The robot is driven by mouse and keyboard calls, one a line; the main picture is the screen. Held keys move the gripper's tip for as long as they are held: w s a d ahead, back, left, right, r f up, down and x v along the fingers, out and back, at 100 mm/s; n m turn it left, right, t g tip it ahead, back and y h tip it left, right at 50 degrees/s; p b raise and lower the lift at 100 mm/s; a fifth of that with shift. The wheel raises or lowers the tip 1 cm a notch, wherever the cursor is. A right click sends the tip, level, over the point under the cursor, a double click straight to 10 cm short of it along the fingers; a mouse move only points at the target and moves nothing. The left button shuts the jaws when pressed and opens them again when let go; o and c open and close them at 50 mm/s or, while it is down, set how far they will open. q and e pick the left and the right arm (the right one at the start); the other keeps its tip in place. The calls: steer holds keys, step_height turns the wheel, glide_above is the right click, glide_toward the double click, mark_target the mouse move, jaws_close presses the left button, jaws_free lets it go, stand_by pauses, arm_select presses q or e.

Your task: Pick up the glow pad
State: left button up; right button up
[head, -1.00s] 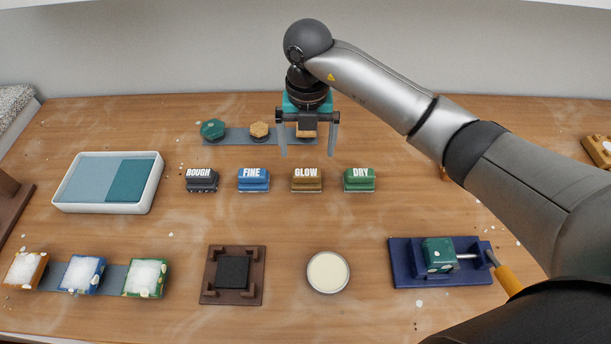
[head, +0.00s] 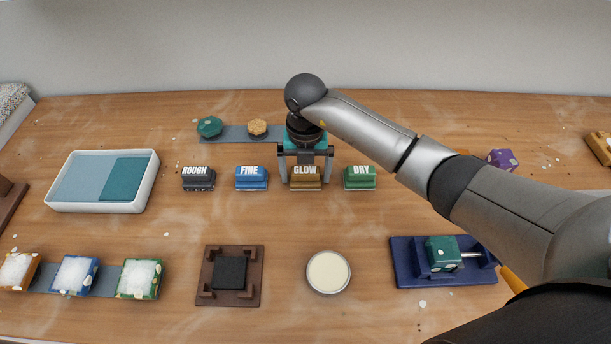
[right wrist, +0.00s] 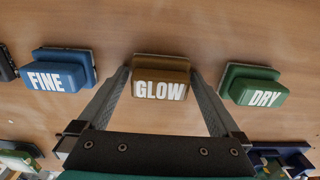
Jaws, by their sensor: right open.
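The glow pad (head: 305,178) is a brown block with white GLOW lettering, on the wooden table in a row with other pads. In the right wrist view the glow pad (right wrist: 160,82) sits between the two fingertips. My right gripper (head: 306,182) is open around it, one finger on each side. In the wrist view there appears to be a slim gap at each side, though contact is hard to tell. My left gripper is not in view.
The blue FINE pad (head: 252,178) and green DRY pad (head: 360,178) stand close on either side. The dark ROUGH pad (head: 199,179) is further left. A round cream dish (head: 328,272) and a brown fixture (head: 255,292) stand in front. Bare table separates them from the pads.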

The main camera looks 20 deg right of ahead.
mark_target(306, 170)
steer(key=c, duration=1.2)
steer(key=shift+o, duration=0.2)
steer(key=shift+r, duration=0.15)
step_height(306, 170, up, 10)
steer(key=shift+f+p, duration=0.1)
steer(key=shift+p, duration=0.85)
